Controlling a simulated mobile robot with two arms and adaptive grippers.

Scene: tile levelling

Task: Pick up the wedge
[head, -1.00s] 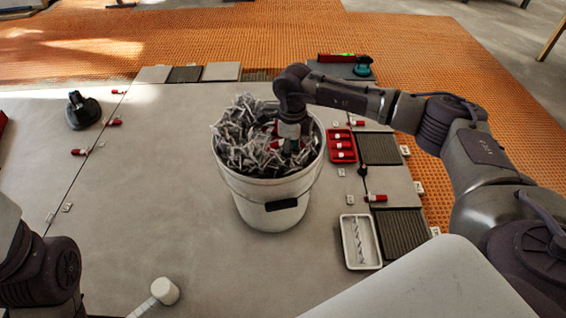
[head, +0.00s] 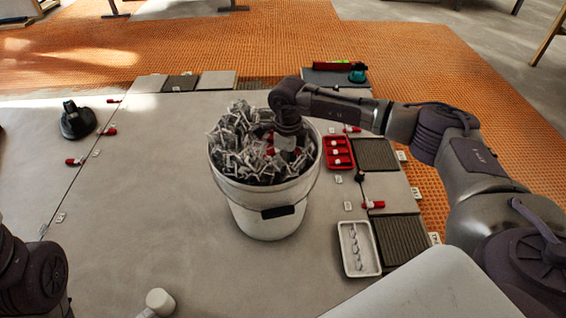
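My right gripper (head: 285,153) reaches down into a white bucket (head: 268,215) full of grey and white clip scraps (head: 240,140). Its fingers are mostly hidden among the scraps, so I cannot tell whether they are open or shut. Small red patches, possibly a wedge (head: 270,137), show right beside the gripper in the scraps. Other red wedges lie in a red tray (head: 338,153) right of the bucket, and red pieces sit along the tile joints, such as one at the left (head: 75,162) and one at the right (head: 373,205). My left gripper is out of view.
A white tray with clips (head: 345,262) lies at the right beside dark ribbed tiles (head: 402,240). A black suction lifter (head: 77,122) stands at the left. A mallet (head: 160,300) lies at the front. The tiles left of the bucket are mostly clear.

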